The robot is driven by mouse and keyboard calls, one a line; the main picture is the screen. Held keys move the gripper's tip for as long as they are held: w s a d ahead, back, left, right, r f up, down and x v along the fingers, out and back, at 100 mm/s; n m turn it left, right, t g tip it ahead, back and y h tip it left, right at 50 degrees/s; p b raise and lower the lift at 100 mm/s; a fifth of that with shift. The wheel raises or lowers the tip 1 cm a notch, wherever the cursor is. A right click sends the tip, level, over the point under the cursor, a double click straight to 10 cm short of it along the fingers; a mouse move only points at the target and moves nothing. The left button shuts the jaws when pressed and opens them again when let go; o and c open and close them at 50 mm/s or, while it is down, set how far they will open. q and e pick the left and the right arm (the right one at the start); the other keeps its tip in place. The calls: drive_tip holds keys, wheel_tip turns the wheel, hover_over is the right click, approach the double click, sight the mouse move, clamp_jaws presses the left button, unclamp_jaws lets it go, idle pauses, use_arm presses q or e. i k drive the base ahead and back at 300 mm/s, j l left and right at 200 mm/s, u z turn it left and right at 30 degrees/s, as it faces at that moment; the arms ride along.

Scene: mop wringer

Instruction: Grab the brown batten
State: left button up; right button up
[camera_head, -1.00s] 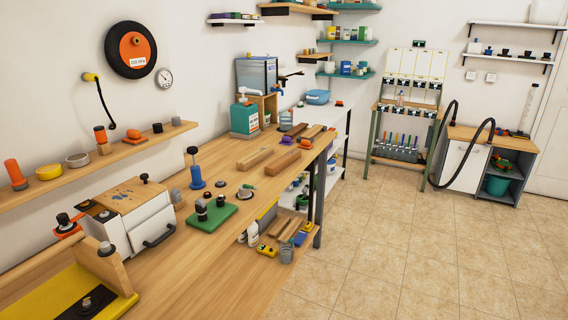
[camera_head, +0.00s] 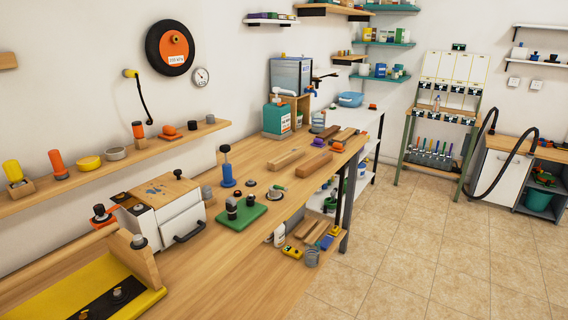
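A reddish-brown batten (camera_head: 314,165) lies flat on the long wooden workbench (camera_head: 222,268), near its front edge. A paler wooden batten (camera_head: 286,158) lies to its left, apart from it and roughly parallel. More wooden pieces of light and darker brown (camera_head: 343,134) lie farther back on the bench. Brown pieces (camera_head: 309,229) also lie on the lower shelf. Several pieces look brown, so I cannot tell for certain which one the task names. Neither of my grippers is in view.
A green block with black knobs (camera_head: 240,216), a blue-handled tool (camera_head: 228,172) and a white box (camera_head: 160,212) stand on the bench left of the battens. A teal container (camera_head: 276,120) stands behind. The tiled floor (camera_head: 420,250) at right is clear.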

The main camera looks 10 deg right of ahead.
sight(305, 169)
drive_tip(key=i+l+u, duration=0.4)
drive_tip(key=l, duration=0.15)
drive_tip(key=i+l+u, duration=0.2)
drive_tip(key=l+u, duration=0.2)
drive_tip(key=l, duration=0.2)
